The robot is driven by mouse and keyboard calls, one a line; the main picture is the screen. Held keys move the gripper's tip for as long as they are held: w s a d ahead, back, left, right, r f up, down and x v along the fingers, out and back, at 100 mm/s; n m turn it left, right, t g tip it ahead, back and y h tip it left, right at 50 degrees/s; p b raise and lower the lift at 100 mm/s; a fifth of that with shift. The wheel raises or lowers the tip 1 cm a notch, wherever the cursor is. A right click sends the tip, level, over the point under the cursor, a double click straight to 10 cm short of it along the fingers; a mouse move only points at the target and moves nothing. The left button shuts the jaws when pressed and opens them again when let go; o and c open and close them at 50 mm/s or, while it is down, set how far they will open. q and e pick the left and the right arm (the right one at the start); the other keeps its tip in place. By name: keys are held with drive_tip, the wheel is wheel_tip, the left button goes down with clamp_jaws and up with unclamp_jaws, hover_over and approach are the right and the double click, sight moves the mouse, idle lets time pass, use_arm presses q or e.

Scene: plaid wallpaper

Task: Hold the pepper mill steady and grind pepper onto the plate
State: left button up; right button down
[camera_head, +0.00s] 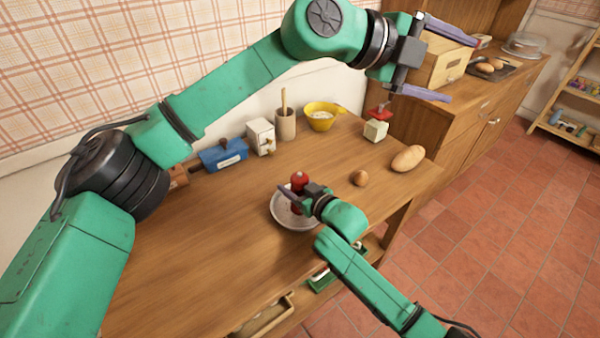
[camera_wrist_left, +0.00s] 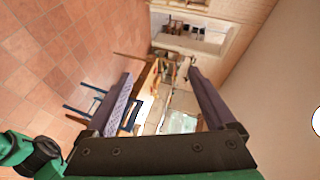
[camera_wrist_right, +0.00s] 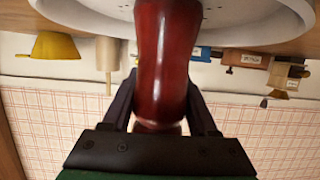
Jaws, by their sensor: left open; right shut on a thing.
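The red pepper mill (camera_head: 299,181) stands upright over the white plate (camera_head: 283,219) on the wooden table. My right gripper (camera_head: 297,194) is shut on the mill's body. In the right wrist view the glossy mill (camera_wrist_right: 166,60) sits between the two fingers, with the plate (camera_wrist_right: 95,22) behind it. The gripper hides part of the mill and plate in the head view. My left gripper (camera_head: 430,62) is open and empty, raised high at the back right, away from the mill. Its spread fingers (camera_wrist_left: 158,95) show in the left wrist view with nothing between them.
A blue box (camera_head: 222,154), a white grinder box (camera_head: 261,136), a utensil crock (camera_head: 285,124) and a yellow bowl (camera_head: 321,117) line the table's back. Bare tabletop is left of the plate.

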use_arm(q)
drive_tip(key=w+a+r+n+t+h, duration=0.1)
drive_tip(key=w+a+r+n+t, duration=0.2)
drive_tip(key=w+r+n+t, duration=0.4)
drive_tip(key=w+a+r+n+t+h, duration=0.1)
drive_tip(key=w+a+r+n+t, duration=0.35)
drive_tip(key=r+n, duration=0.55)
drive_tip(key=w+a+f+n+t+y, duration=0.45)
drive_tip(key=w+a+n+y, duration=0.45)
drive_tip(key=n, duration=0.5)
drive_tip(key=n+g+y, duration=0.8)
drive_tip(key=n+g, duration=0.2)
drive_tip(key=g, duration=0.9)
hover_over(299, 175)
wheel_tip(299, 175, down, 32)
drive_tip(key=r, duration=0.1)
wheel_tip(299, 175, down, 12)
drive_tip(key=shift+r, duration=0.1)
drive_tip(key=c, duration=1.4)
